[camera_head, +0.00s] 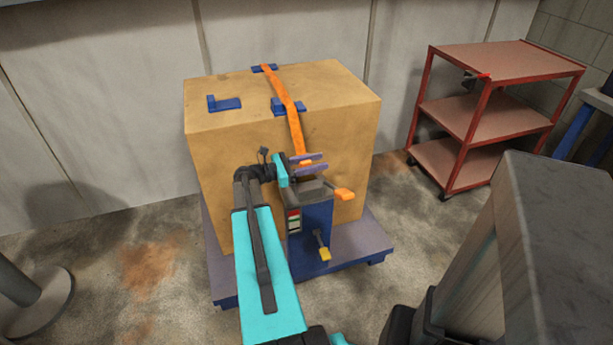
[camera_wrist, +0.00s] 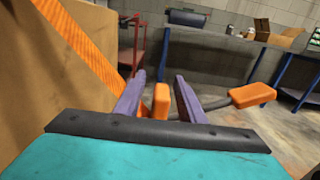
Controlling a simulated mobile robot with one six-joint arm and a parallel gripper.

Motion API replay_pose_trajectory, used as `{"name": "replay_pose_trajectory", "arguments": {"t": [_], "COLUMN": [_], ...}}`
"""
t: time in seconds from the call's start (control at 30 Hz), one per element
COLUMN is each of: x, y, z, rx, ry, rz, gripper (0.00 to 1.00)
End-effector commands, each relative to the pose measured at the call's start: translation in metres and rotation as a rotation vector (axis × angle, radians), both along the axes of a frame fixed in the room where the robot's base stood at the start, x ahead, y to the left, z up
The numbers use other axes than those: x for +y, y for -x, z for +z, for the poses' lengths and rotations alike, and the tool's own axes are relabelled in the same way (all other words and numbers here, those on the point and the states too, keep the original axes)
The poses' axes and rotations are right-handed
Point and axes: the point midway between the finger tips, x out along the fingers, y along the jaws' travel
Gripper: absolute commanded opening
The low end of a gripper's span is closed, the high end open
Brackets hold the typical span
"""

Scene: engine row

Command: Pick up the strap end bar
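The strap end bar (camera_wrist: 160,101) shows as a small orange block between my fingers in the wrist view, with a narrow gap visible on each side. In the head view a bit of orange (camera_head: 306,163) shows between the fingers, mostly hidden. The orange strap (camera_head: 289,100) runs over the box top and down its front to my gripper; in the wrist view the strap (camera_wrist: 80,42) slants down behind the left finger. My gripper (camera_head: 318,162) has purple fingers (camera_wrist: 161,88), which stand open around the bar. I cannot tell the bar's depth between them.
A large cardboard box (camera_head: 228,180) stands on a blue pallet (camera_head: 378,245). A blue post (camera_head: 312,225) with an orange-tipped lever (camera_head: 344,194) and a yellow handle (camera_head: 324,254) stands before it, close below my gripper. A red cart (camera_head: 470,118) is at the right.

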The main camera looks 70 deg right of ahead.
Motion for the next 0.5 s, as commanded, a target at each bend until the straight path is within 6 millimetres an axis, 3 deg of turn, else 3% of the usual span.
{"name": "replay_pose_trajectory", "arguments": {"t": [0.13,0.33,0.5], "x": [0.0001,0.0,0.0], "y": [-0.0002,-0.0002,-0.0002], "z": [0.0001,0.0001,0.0001], "rx": [0.0,0.0,0.0], "ry": [0.0,0.0,0.0], "rz": [0.0,0.0,0.0], "gripper": [0.36,0.02,0.0]}}
